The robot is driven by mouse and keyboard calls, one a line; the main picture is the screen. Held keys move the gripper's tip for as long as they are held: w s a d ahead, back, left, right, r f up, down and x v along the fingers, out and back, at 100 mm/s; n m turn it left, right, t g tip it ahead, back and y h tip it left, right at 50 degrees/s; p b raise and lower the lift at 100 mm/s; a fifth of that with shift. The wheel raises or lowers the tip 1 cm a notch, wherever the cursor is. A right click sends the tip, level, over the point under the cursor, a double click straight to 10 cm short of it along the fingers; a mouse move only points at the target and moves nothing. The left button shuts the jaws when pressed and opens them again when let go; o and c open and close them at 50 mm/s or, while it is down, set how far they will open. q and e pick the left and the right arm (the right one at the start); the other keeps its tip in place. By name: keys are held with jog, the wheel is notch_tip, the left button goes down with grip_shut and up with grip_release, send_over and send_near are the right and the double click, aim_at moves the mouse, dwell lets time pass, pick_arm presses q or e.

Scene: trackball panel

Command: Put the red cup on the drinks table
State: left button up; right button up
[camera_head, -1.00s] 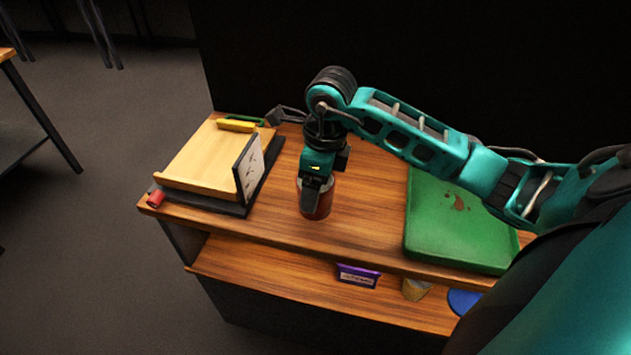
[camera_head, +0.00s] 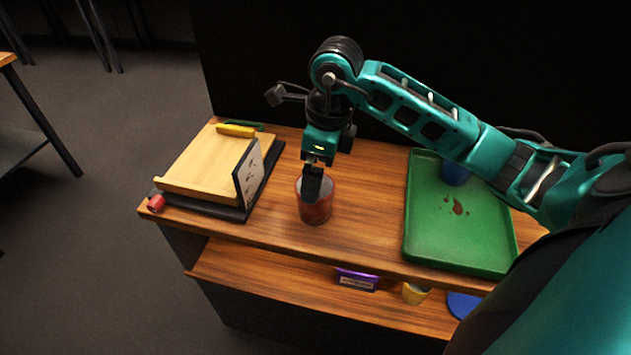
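The red cup (camera_head: 317,212) stands upright on the wooden top of a shelf unit (camera_head: 365,215), between a wooden board and a green tray. My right gripper (camera_head: 312,183) points down at the cup from above. Its dark finger overlaps the cup's upper part in the picture; I cannot tell whether it is inside the rim or in front of it, and the finger gap does not show clearly. My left gripper is not in view. Part of another table (camera_head: 7,60) shows at the far left edge; I cannot tell whether it is the drinks table.
A light wooden board (camera_head: 195,165) with an upright card (camera_head: 247,172) stands left of the cup. A green tray (camera_head: 440,235) with a blue cup (camera_head: 455,174) lies to the right. The lower shelf holds a purple box (camera_head: 357,279) and a yellowish cup (camera_head: 414,293). Open floor lies left.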

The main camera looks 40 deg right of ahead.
notch_tip(320, 180, up, 7)
jog(key=shift+s+d+f, duration=0.15)
jog(key=shift+s+d, duration=0.1)
jog(key=shift+s, duration=0.1)
dwell(0.3)
